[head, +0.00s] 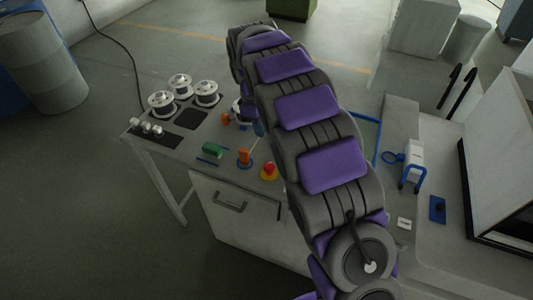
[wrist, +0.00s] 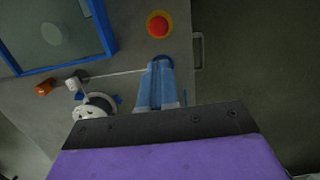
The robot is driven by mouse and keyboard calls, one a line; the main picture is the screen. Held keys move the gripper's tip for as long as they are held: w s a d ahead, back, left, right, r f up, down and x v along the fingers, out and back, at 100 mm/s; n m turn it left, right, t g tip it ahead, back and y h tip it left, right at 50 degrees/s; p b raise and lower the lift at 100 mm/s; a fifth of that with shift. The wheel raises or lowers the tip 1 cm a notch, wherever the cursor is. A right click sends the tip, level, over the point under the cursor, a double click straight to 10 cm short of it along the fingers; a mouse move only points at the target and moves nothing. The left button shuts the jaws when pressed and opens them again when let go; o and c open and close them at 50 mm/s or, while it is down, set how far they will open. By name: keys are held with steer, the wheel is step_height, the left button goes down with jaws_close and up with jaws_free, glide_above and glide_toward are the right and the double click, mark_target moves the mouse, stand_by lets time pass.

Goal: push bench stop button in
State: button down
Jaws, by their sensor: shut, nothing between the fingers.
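The bench stop button is a red mushroom head on a yellow base. In the wrist view the button (wrist: 158,24) is at the top centre, just beyond my fingertips. My gripper (wrist: 161,64) shows as two blue fingers shut together with nothing held. The fingertips point toward the button and are apart from it in the picture; their height above the bench is hard to tell. In the head view my arm hides most of the gripper.
Several white spools (head: 162,103) stand at the bench's left. The wrist view shows a spool (wrist: 96,108) by the fingers, a blue frame (wrist: 108,30) and a drawer handle (wrist: 198,50).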

mark_target(268, 165)
steer(key=d+f+b, duration=0.1)
steer(key=f, duration=0.8)
steer(key=s+d+f+b, duration=0.1)
steer(key=f, duration=0.3)
steer(key=shift+d+f+b, duration=0.3)
steer(key=shift+d, duration=0.05)
steer(key=shift+a+f, duration=0.1)
steer(key=shift+a, duration=0.1)
